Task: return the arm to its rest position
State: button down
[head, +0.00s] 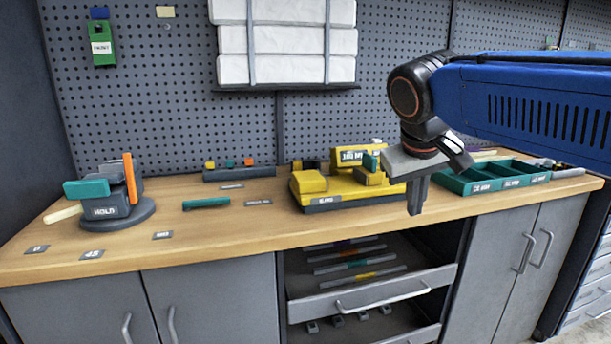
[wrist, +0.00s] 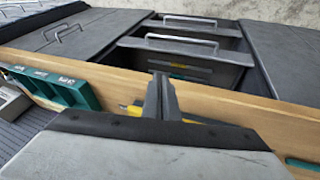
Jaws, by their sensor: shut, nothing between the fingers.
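My gripper (head: 416,200) hangs pointing down in front of the bench's front edge, right of centre in the head view. Its fingers are together and nothing is between them. In the wrist view the closed fingers of my gripper (wrist: 162,98) stand over the wooden bench edge and the open drawers. My blue arm reaches in from the right in the head view, above the bench, and bends down at the dark wrist.
The wooden bench top (head: 225,230) holds a yellow fixture (head: 345,192), a green divided tray (head: 485,180) and a grey holder (head: 110,205). Drawers (head: 375,290) stand pulled out below. A white stack (head: 290,55) hangs on the pegboard.

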jog(key=s+d+f+m+y, duration=0.1)
jog(key=s+d+f, duration=0.2)
jog(key=s+f, duration=0.6)
jog(key=s+d+f+m+y, duration=0.1)
jog(key=s+d+f, duration=0.3)
jog(key=s+f, duration=0.4)
notch_tip(320, 180, down, 5)
jog(key=shift+s+r, duration=0.1)
jog(key=shift+s, duration=0.3)
